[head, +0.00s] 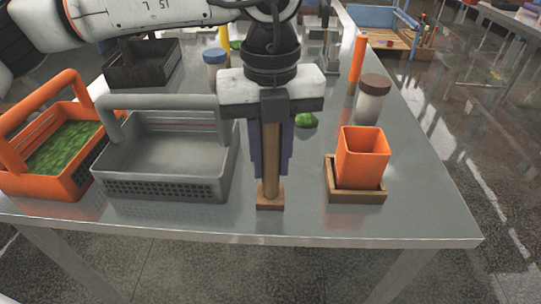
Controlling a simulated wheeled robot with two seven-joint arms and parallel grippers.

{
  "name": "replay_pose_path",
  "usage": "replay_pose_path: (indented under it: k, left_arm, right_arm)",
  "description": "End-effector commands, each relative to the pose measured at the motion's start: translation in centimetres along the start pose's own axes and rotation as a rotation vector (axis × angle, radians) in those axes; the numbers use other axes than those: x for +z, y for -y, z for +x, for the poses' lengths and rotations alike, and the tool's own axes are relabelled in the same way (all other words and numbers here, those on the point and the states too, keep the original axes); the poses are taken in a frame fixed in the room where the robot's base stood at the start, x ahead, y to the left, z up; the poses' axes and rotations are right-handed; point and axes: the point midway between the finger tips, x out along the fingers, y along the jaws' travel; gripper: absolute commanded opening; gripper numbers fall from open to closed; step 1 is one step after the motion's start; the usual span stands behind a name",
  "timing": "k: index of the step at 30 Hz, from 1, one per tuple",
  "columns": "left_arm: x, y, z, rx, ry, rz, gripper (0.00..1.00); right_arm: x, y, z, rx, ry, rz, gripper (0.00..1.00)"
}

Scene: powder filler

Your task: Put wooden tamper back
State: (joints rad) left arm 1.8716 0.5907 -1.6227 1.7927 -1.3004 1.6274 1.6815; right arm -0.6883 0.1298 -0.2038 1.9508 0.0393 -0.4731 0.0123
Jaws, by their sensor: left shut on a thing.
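The wooden tamper (270,170) stands upright near the table's front edge, with a brown shaft and a small square wooden foot. My left gripper (270,150) points straight down and is shut on the tamper's shaft. The foot shows below the fingers, at or just above the table top; I cannot tell whether it touches. The tamper's upper end is hidden by the gripper. An orange square cup (362,150) stands in a wooden tray (357,196) to the right of the tamper. My right gripper is not in view.
A grey basket (168,188) stands close left of the tamper. An orange basket with green contents (45,185) is farther left. A brown-lidded jar (371,105), an orange stick (358,58), a green item (306,120) and a blue-lidded jar (214,72) stand behind. The table's (430,215) front right corner is clear.

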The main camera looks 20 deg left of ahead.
Motion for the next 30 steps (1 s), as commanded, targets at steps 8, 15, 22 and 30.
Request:
replay_pose_path:
  k: [8, 15, 22, 30]
  left_arm:
    - [0.0, 0.0, 0.4, -0.001, 0.001, 0.000, 0.04]
    - [0.0, 0.0, 0.3, 0.000, 0.001, 0.000, 0.42]
    - [0.0, 0.0, 0.1, 0.000, 0.001, 0.000, 0.42]
    - [0.0, 0.1, -3.5, -0.003, 0.004, 0.001, 0.42]
  right_arm:
    - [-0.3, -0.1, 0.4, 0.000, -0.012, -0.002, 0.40]
    - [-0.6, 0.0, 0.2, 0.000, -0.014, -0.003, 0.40]
    - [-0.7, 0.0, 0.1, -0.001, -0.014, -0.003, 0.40]
    - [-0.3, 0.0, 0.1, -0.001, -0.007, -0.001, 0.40]
